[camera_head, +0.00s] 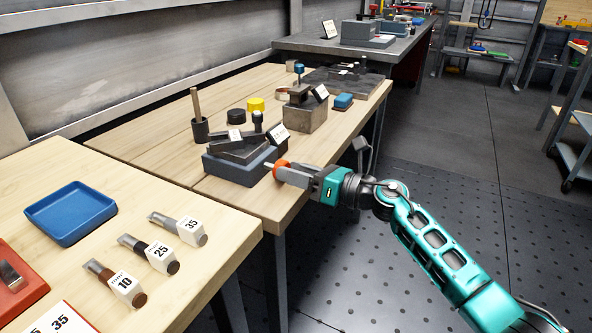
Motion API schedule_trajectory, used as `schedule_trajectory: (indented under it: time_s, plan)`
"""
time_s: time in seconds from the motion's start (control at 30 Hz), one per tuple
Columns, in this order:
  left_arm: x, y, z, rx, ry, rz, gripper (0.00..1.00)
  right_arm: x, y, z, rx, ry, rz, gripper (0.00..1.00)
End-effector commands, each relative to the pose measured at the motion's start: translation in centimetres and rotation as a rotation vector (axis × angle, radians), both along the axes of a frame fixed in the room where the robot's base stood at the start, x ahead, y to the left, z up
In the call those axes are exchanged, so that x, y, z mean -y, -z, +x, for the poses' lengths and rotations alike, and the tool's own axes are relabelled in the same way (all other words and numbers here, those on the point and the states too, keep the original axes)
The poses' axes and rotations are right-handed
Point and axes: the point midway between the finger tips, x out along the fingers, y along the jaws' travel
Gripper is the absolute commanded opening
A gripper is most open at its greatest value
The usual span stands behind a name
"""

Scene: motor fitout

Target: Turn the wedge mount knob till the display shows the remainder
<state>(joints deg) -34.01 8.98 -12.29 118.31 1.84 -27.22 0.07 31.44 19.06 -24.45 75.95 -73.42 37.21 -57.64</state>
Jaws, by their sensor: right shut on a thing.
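The wedge mount (226,168) is a blue-grey block with dark sloped plates on top, near the front edge of the wooden bench. An orange knob (281,169) with a pale shaft sticks out of its right side. My right gripper (286,172) reaches in from the right and is shut on the knob. Small white panels stand on and behind the mount, one of them a tilted display-like panel (278,133); their writing is too small to read. The fingers partly hide the knob. My left gripper is not in view.
Behind the mount stand a dark cup with a stick (199,130) and a stone-like block (305,116). Floor to the right is open.

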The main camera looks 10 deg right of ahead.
Motion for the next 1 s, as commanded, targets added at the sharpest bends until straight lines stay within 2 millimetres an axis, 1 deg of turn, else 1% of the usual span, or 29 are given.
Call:
schedule_trajectory:
  time_s: [0.03, 0.07, 0.3, 0.53, 0.67, 0.77, 1.0]
  plan:
    - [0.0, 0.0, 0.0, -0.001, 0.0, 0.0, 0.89, 0.0, 0.1, 0.0, -0.001, 0.0, -0.001, 0.15]
    - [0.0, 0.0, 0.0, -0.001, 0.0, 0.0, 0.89, 0.0, 0.1, 0.0, -0.001, 0.0, -0.001, 0.49]
    - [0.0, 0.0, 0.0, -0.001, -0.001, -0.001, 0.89, 0.0, 0.0, 0.0, 0.002, 0.0, -0.001, 0.71]
    - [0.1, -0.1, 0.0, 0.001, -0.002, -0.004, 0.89, 0.0, 0.0, 0.0, 0.002, 0.0, -0.002, 0.71]
    - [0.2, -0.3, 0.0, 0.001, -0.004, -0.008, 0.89, 0.8, 0.0, -0.5, 0.002, 0.002, -0.002, 0.71]
    - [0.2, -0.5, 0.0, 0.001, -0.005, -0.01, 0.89, 2.1, 0.0, -1.5, 0.001, 0.002, -0.005, 0.71]
    - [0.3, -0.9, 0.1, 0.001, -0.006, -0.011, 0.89, 6.4, 0.1, -4.7, 0.0, 0.001, -0.004, 0.71]
